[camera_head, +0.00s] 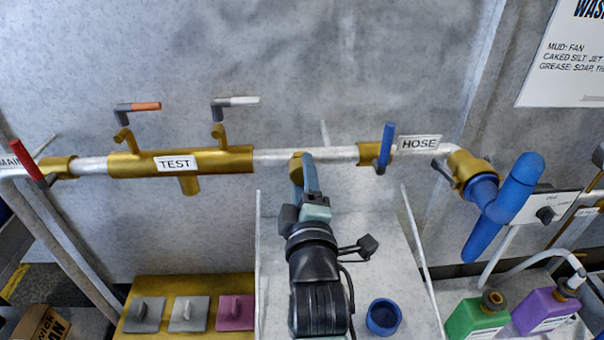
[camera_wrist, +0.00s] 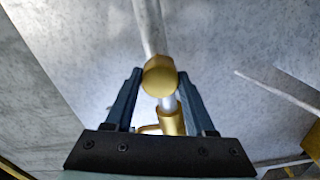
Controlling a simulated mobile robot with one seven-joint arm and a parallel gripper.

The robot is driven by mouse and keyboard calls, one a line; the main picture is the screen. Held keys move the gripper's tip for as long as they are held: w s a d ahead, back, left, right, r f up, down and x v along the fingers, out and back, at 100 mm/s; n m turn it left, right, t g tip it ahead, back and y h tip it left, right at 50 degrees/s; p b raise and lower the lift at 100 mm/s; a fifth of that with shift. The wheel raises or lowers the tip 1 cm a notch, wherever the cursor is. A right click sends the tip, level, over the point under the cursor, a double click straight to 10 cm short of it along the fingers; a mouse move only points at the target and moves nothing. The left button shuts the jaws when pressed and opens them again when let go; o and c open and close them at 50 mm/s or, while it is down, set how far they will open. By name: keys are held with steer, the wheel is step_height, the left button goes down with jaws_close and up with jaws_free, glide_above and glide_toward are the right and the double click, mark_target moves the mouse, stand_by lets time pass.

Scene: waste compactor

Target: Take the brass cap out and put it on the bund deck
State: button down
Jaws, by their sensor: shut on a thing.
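The brass cap (camera_wrist: 159,76) is a rounded, faceted brass piece between the fingertips of my gripper (camera_wrist: 158,82) in the wrist view. My gripper is shut on it. In the head view the brass cap (camera_head: 296,160) shows at the pale pipe between the TEST and HOSE labels, partly hidden by my gripper (camera_head: 303,170). I cannot tell whether it is still joined to the pipe. A pale grey deck (camera_head: 375,250) with thin raised sides lies below; it looks like the bund deck.
A blue cup (camera_head: 383,317) stands on the pale deck, right of my arm. A brass board (camera_head: 165,288) with several tiles is left. Green (camera_head: 477,318) and purple (camera_head: 545,310) bottles stand right. A blue-handled valve (camera_head: 385,148) and blue nozzle (camera_head: 505,205) flank my gripper's right.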

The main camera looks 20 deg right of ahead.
steer(key=shift+d, duration=0.1)
steer(key=shift+c, duration=0.8)
jaws_free()
steer(key=shift+c, duration=0.4)
steer(key=shift+m+p, duration=2.3)
steer(key=shift+m, duration=8.1)
